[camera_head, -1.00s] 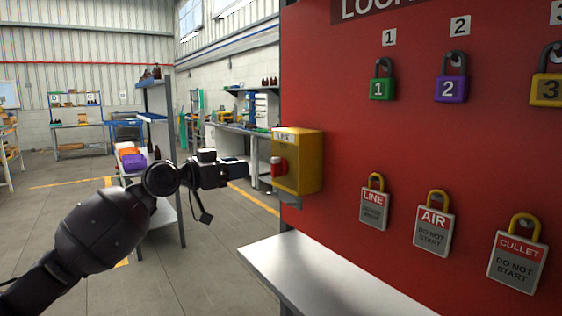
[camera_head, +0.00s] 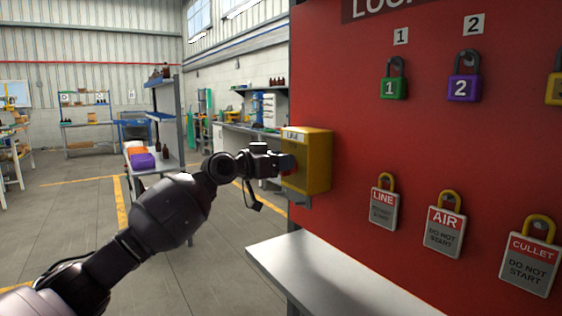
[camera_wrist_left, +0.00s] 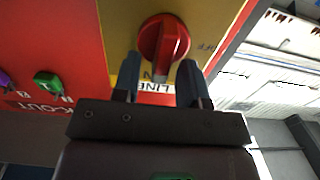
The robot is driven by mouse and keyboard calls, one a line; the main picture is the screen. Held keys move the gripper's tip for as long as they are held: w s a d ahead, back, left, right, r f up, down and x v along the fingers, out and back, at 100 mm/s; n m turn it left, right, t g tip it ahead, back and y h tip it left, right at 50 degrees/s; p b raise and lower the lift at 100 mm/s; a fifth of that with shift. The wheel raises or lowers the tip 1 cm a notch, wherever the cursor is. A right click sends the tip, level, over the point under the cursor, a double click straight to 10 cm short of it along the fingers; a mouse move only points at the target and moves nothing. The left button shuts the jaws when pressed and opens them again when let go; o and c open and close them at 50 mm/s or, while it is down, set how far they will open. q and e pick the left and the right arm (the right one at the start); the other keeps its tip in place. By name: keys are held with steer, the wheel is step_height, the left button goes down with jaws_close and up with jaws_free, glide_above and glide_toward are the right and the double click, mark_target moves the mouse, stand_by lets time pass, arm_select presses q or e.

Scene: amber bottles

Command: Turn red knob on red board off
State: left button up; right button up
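The red knob (camera_wrist_left: 163,38) sits on the front of a yellow box labelled LINE (camera_head: 311,160), fixed at the left edge of the red board (camera_head: 430,140). In the left wrist view the knob is round with a raised grip bar pointing toward my gripper. My left gripper (camera_wrist_left: 158,66) is open, with one finger on each side of the knob's bar. I cannot tell whether either finger touches it. In the head view my left gripper (camera_head: 280,163) reaches the box face and mostly hides the knob. My right gripper is not in view.
Numbered padlocks, green (camera_head: 394,87) and purple (camera_head: 464,88), hang on the board. Below hang tags LINE (camera_head: 384,208), AIR (camera_head: 444,230) and CULLET (camera_head: 530,262). A white ledge (camera_head: 300,265) juts out under the box. The floor at left is open, with shelving behind.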

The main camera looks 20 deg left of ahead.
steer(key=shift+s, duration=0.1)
arm_select(q)
steer(key=c, duration=0.6)
jaws_close()
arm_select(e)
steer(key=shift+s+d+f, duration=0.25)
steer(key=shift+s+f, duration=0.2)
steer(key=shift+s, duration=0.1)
